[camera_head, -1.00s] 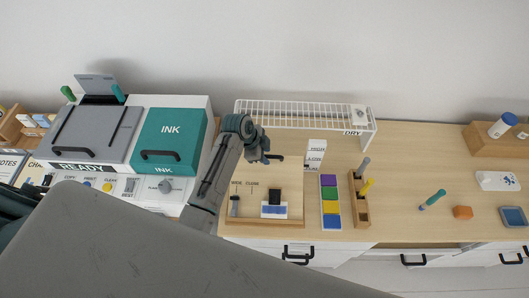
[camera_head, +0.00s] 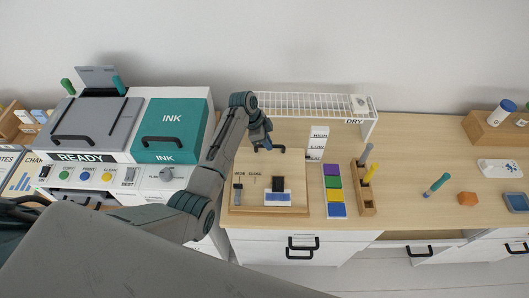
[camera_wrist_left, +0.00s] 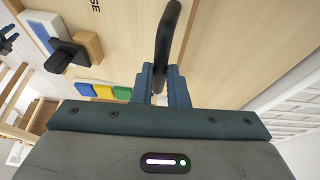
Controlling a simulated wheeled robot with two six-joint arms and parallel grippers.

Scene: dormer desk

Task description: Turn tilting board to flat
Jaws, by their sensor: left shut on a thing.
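The tilting board (camera_head: 243,170) is a pale wooden panel left of a white level sign (camera_head: 318,138), whose words HIGH and LOW show. I cannot tell its exact tilt. A black handle (camera_head: 280,149) sits at its far edge. My left gripper (camera_head: 266,146) is shut on this handle. In the left wrist view, the handle (camera_wrist_left: 165,42) rises from between the two close fingertips (camera_wrist_left: 161,78), with the board face (camera_wrist_left: 120,50) behind it. A black and blue block with a wooden part (camera_head: 277,191) is on the board's near part. My right gripper is not in view.
The white wire drying rack (camera_head: 310,103) stands behind the board. Colored pads (camera_head: 334,190) and a wooden pen holder (camera_head: 365,195) are on the right. The printer with its teal ink lid (camera_head: 172,130) is on the left. A teal pen (camera_head: 437,185) lies farther right.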

